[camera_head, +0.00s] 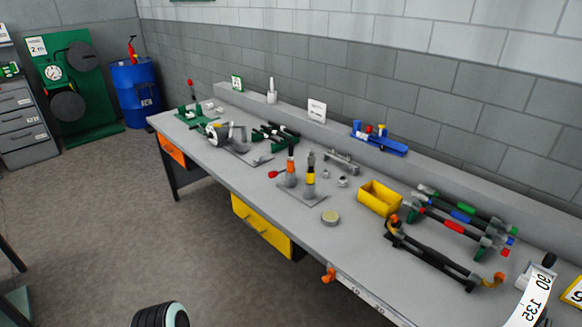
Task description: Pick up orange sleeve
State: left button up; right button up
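An orange sleeve-like band (291,167) sits around a dark-topped grey post on the workbench (231,164), near its middle. Beside it a similar post carries a yellow band (310,177). Both posts stand upright on a flat grey plate (315,197). Other orange parts show at the ends of the black hose assembly (435,256) on the right and on a fitting (329,275) at the bench's front edge. Neither of my grippers is in view.
Banded rods (455,226) lie at the right. The floor (110,220) in front of the bench's left part is clear.

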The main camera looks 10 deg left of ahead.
aim_at(290, 165)
jog(key=i+j+z, duration=0.15)
jog(key=j, duration=0.15)
jog(key=i+j+z, duration=0.15)
jog(key=j, duration=0.2)
jog(key=i+j+z, duration=0.15)
jog(key=j, duration=0.2)
jog(key=i+j+z, duration=0.15)
jog(key=j, duration=0.25)
jog(key=k, duration=0.05)
